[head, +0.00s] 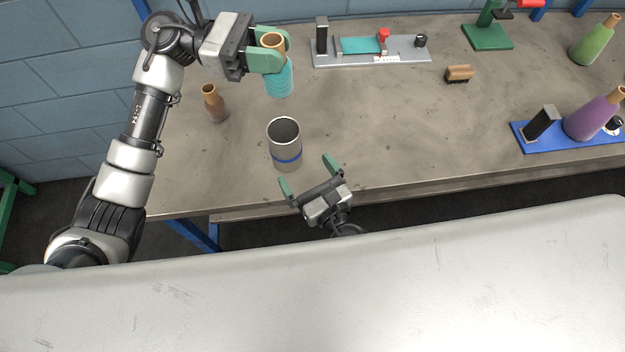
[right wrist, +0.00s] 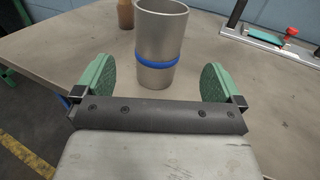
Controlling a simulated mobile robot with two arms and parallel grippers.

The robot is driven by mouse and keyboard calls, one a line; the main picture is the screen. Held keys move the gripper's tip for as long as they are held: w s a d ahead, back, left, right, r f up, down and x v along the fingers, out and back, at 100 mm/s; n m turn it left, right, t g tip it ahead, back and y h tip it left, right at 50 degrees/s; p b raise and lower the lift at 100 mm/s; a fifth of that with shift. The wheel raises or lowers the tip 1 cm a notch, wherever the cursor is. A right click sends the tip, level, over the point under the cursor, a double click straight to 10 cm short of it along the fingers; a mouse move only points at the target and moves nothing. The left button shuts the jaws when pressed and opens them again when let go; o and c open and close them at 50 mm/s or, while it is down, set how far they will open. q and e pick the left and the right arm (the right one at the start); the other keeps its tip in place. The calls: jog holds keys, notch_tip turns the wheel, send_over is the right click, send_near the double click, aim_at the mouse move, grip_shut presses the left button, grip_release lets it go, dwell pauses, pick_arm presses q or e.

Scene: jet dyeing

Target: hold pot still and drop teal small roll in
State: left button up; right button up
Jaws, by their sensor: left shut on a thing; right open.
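The pot (head: 285,150) is a grey metal cylinder with a blue band, upright and open at the top on the table. It also shows in the right wrist view (right wrist: 158,50), ahead of and between the open fingers. My left gripper (head: 270,52) is shut on the brown top of the teal small roll (head: 279,82), held above the table behind the pot. My right gripper (head: 309,172) is open and empty, with its green fingertips in front of the pot and apart from it. The pot's inside looks dark.
A bare brown cone (head: 215,103) stands left of the pot. A grey fixture with a teal piece (head: 360,46) lies at the back, and a brush (head: 459,74) right of it. Table space right of the pot is clear.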

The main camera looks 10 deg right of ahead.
aim_at(279, 131)
jog(key=x, duration=1)
